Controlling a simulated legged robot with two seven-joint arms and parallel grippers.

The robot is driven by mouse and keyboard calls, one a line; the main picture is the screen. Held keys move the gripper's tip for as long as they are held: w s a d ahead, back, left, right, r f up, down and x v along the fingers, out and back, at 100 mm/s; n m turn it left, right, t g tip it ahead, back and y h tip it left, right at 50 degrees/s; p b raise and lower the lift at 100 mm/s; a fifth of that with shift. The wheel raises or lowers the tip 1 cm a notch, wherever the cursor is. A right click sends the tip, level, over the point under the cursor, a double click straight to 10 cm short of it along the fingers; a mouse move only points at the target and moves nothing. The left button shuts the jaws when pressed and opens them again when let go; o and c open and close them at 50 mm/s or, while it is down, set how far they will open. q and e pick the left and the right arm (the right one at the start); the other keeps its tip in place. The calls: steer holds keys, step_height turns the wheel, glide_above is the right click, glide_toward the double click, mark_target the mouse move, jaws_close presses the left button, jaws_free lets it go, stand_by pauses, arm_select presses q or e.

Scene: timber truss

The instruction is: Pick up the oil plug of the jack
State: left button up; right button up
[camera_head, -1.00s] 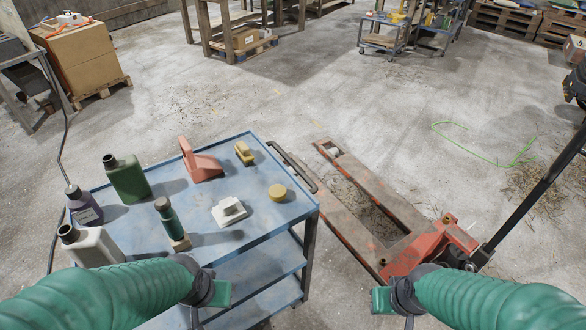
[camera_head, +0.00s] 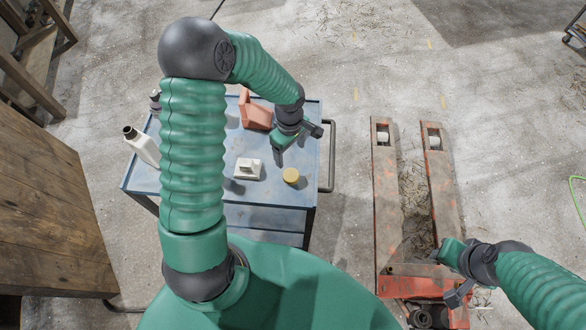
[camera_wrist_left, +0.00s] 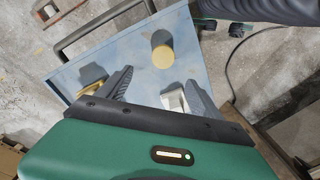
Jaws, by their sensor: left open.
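The red pallet jack (camera_head: 385,200) stands on the floor right of the blue cart, forks pointing away from me. I cannot make out its oil plug; the pump end (camera_head: 421,318) is small and partly cut by the lower edge. A round yellow piece (camera_head: 291,176) lies on the cart top; it also shows in the left wrist view (camera_wrist_left: 163,57), beyond the fingertips. My left gripper (camera_head: 297,146) is open and empty above the cart, near that piece. In the left wrist view its fingers (camera_wrist_left: 160,77) are spread. My right gripper (camera_head: 455,273) has its fingers apart over the jack's near end.
The blue cart (camera_head: 228,207) also carries a red container (camera_head: 255,112), a white block (camera_head: 248,168) and a white bottle (camera_head: 142,147). A wooden bench (camera_head: 45,200) stands left. Floor beyond the cart is clear.

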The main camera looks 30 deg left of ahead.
arm_select(q)
glide_above(291, 174)
steer(key=f, duration=0.4)
steer(key=shift+s+a+f+p, duration=0.1)
steer(key=shift+a+f+p, duration=0.1)
steer(key=shift+f+p, duration=0.15)
steer(key=f, duration=0.3)
steer(key=w+f, duration=0.1)
steer(key=shift+a+f, duration=0.15)
steer(key=shift+f, duration=0.25)
steer(key=f, duration=0.1)
steer(key=f+p, duration=0.1)
steer(key=f, duration=0.1)
steer(key=s+d+f+p, duration=0.1)
steer(key=shift+f, duration=0.45)
steer(key=shift+a+f, duration=0.1)
arm_select(e)
steer(key=v, duration=0.3)
steer(key=shift+w+a+r, duration=0.1)
steer(key=shift+w+a, duration=0.1)
steer(key=shift+a, duration=0.05)
arm_select(q)
steer(key=shift+w+a, duration=0.1)
steer(key=c, duration=1.4)
